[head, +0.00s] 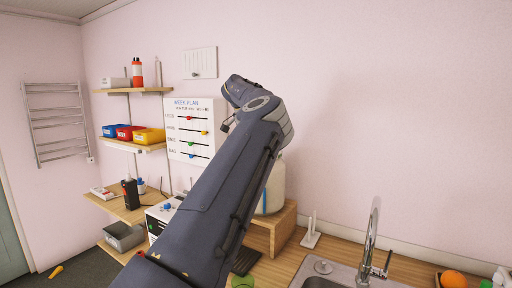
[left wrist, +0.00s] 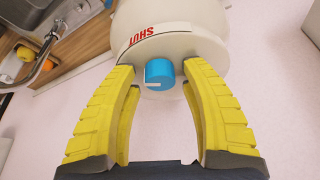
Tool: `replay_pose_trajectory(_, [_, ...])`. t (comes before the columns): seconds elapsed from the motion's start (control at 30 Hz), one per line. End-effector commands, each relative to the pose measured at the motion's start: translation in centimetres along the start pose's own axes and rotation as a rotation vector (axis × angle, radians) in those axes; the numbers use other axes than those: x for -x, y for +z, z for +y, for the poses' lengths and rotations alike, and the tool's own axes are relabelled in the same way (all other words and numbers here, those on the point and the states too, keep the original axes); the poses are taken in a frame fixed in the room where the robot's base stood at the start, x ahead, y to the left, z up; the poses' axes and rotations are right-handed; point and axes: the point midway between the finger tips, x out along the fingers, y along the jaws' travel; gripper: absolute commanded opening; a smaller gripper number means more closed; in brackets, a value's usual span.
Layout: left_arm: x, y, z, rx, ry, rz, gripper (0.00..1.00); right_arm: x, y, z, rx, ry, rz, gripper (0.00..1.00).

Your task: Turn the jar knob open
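The white jar (left wrist: 205,15) fills the top of the left wrist view, with red "SHUT" lettering on it. Its blue knob (left wrist: 159,70) carries a short white mark on its lower left. My left gripper (left wrist: 161,78) is open, with one yellow finger on each side of the knob and visible gaps between. In the head view the jar (head: 275,188) stands on a small wooden stand (head: 285,222), partly hidden behind my arm. The knob and the fingers are hidden there. My right gripper is in neither view.
A sink (head: 325,282) with a tall faucet (head: 372,240) is right of the stand. A white upright holder (head: 311,235) stands close beside it. An orange (head: 453,279) lies at the lower right. Shelves with coloured bins (head: 148,135) are on the left.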

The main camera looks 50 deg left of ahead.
Motion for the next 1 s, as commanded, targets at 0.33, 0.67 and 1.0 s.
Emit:
replay_pose_trajectory(0.33, [0.03,0.00,-0.01,0.000,0.000,0.000,0.03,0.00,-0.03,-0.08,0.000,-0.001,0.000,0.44])
replay_pose_trajectory(0.67, [0.03,-0.10,0.02,0.000,0.000,0.003,0.00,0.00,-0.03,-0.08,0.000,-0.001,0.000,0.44])
replay_pose_trajectory(1.0, [0.04,-0.19,0.05,0.010,-0.005,0.004,0.00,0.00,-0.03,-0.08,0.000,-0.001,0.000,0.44])
